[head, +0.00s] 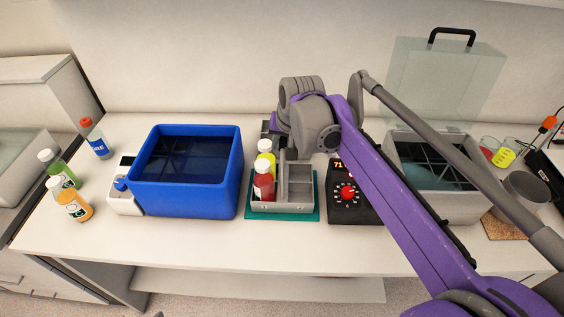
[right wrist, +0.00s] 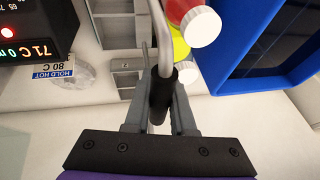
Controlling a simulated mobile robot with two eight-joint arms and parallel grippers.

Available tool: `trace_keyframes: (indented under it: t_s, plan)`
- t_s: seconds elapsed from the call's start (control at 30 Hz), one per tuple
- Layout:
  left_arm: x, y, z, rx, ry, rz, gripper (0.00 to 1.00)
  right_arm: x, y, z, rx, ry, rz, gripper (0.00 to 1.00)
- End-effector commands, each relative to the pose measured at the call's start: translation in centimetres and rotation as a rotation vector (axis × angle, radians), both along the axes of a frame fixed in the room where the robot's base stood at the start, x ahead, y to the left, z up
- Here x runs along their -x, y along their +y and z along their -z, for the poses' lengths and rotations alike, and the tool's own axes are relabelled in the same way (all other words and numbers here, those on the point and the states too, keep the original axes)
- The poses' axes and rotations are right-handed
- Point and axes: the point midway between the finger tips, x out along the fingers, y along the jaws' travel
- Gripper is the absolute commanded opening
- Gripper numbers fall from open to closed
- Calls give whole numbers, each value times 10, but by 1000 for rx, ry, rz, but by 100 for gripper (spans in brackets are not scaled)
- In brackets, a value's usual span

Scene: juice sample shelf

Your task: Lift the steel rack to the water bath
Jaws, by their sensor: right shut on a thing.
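The steel rack (head: 295,207) is over the teal mat (head: 314,214) in mid-table, level or nearly so; I cannot tell if it touches. It holds a red bottle (head: 263,187) and a yellow bottle (head: 266,150), both white-capped, at its left side; other compartments look empty. In the right wrist view, my right gripper (right wrist: 161,118) is shut on the black grip (right wrist: 161,95) of the rack's handle. My purple arm hides part of the rack in the head view. A grey bath (head: 468,207) with dark liquid and a raised clear lid stands right. My left gripper is not in view.
A blue tub (head: 190,199) of dark liquid stands left of the rack. A black controller (head: 350,208) with a red knob stands between rack and grey bath. Several capped bottles (head: 75,205) stand far left. Beakers (head: 503,157) stand far right. The front table strip is clear.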

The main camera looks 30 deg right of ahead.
Motion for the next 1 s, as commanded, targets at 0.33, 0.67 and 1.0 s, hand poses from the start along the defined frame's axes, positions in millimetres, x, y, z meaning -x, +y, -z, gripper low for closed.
trace_keyframes:
  t_s: [0.33, 0.67, 1.0]
  plan:
    - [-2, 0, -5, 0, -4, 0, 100, -1, 0, -53, 0, -2, 1, 0]
    - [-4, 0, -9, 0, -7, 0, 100, -1, 0, -95, 0, -2, 1, 0]
    - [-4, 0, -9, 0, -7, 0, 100, 0, 0, -99, -1, -1, 1, 0]
